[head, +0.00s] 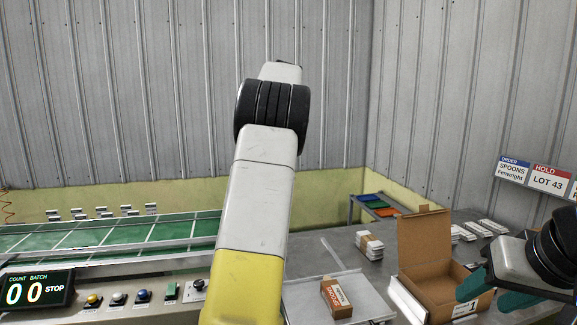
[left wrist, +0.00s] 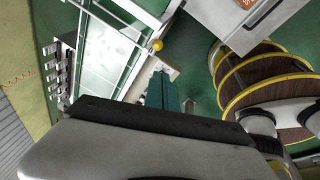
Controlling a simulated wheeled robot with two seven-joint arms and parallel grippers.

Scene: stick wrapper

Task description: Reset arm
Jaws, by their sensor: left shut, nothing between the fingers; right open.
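My left arm (head: 257,205), white and yellow with a black joint, rises upright through the middle of the head view. Its gripper does not show there. In the left wrist view my left gripper (left wrist: 162,92) shows its narrow teal fingers, shut and empty, above the conveyor area and green floor. My right gripper (head: 483,298), with teal fingers, is open and empty at the lower right. It is in front of the right side of an open cardboard box (head: 424,240); I cannot tell whether they touch.
A green conveyor (head: 150,233) runs along the left, with a count display (head: 38,290) and buttons in front. A small brown carton (head: 336,298) lies on a grey tray (head: 365,301). White wrapped bundles (head: 369,245) stand behind. Order signs (head: 547,180) hang at right.

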